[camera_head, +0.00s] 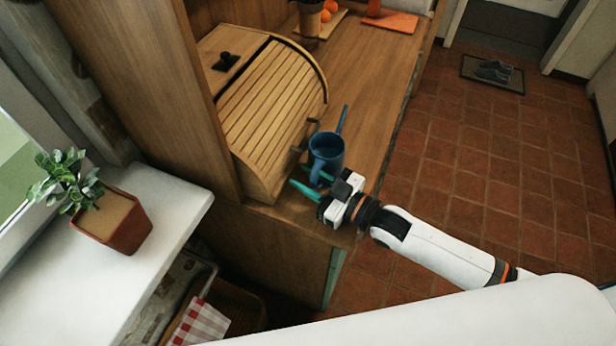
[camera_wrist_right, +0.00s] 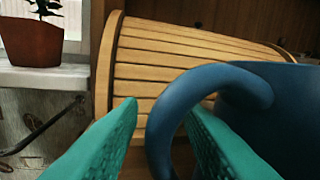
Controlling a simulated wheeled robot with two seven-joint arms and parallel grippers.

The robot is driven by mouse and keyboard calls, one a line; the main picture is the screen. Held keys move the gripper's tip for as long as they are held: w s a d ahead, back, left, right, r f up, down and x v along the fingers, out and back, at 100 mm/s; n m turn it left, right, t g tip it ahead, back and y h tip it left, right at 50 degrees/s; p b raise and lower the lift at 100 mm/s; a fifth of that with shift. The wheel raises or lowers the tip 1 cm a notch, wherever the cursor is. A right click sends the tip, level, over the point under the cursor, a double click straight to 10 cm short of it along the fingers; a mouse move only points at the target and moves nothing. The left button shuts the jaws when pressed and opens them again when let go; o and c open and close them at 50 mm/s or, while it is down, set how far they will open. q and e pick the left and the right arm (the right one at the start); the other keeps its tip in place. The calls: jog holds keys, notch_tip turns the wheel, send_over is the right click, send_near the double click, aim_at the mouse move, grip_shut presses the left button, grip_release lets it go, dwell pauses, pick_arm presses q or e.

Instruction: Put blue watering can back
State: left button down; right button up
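The blue watering can (camera_head: 326,153) stands upright on the wooden counter, beside the front right corner of the roll-top bread box. Its thin spout points away, toward the back. My right gripper (camera_head: 309,184) is at the near side of the can, with its teal fingers spread. In the right wrist view, the can's body (camera_wrist_right: 285,115) fills the right side. Its curved handle passes between the two open fingers (camera_wrist_right: 163,108), and the right finger shows through the handle's loop. I cannot tell whether a finger touches the handle. My left gripper is not in view.
The slatted bread box (camera_head: 270,100) stands close left of the can. An orange board (camera_head: 390,20) and a dark pot (camera_head: 310,20) are farther back. A potted plant (camera_head: 112,222) stands on the white sill at left. The counter's right edge drops to a tiled floor.

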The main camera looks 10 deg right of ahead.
jog(key=shift+r, duration=0.15)
jog(key=shift+s+d, duration=0.1)
jog(key=shift+s, duration=0.05)
jog(key=b+v, duration=0.1)
jog(key=v, duration=0.9)
jog(key=shift+s+d, duration=0.1)
jog(key=shift+d, duration=0.05)
jog(key=shift+s+d+r, duration=0.15)
jog(key=shift+s+d, duration=0.3)
